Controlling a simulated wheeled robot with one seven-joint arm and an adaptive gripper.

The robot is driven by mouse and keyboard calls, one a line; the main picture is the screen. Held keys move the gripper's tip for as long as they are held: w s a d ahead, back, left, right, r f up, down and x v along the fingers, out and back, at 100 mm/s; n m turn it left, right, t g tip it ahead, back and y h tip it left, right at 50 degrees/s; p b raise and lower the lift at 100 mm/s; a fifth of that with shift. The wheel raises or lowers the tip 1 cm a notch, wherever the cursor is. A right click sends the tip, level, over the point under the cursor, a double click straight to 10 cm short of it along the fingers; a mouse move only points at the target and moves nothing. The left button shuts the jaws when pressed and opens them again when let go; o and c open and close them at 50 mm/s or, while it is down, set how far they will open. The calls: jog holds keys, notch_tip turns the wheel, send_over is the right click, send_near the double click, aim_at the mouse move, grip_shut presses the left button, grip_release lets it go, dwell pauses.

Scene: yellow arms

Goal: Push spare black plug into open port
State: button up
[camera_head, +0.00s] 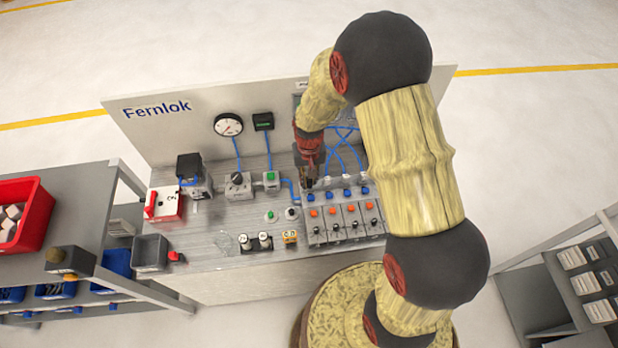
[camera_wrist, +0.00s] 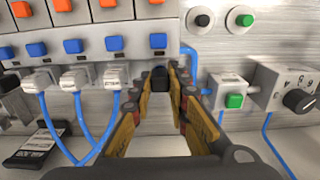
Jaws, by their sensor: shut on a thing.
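My gripper (camera_wrist: 162,80) is shut on a small black plug (camera_wrist: 160,76) held between the fingertips in the wrist view. The plug is at the blue-button edge of the grey valve block (camera_wrist: 92,15), below its rightmost blue button. Three ports beside it hold white connectors (camera_wrist: 76,77) with blue tubes. The open port is hidden behind the fingertips and plug; I cannot tell whether the plug touches or enters it. In the head view my gripper (camera_head: 309,176) is at the leftmost column of the valve block (camera_head: 349,234), and the plug is too small to make out.
A white box with a green button (camera_wrist: 234,101) and a knob box (camera_wrist: 296,92) stand close right of my gripper in the wrist view. Blue tubes (camera_wrist: 97,140) run close left. A gauge (camera_head: 228,124) is on the back panel.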

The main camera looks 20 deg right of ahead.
jog(key=shift+f+b, duration=0.35)
jog(key=shift+f, duration=0.25)
jog(key=o, duration=0.9)
jog(key=shift+r, duration=0.15)
notch_tip(320, 180, up, 9)
jog(key=p, duration=0.6)
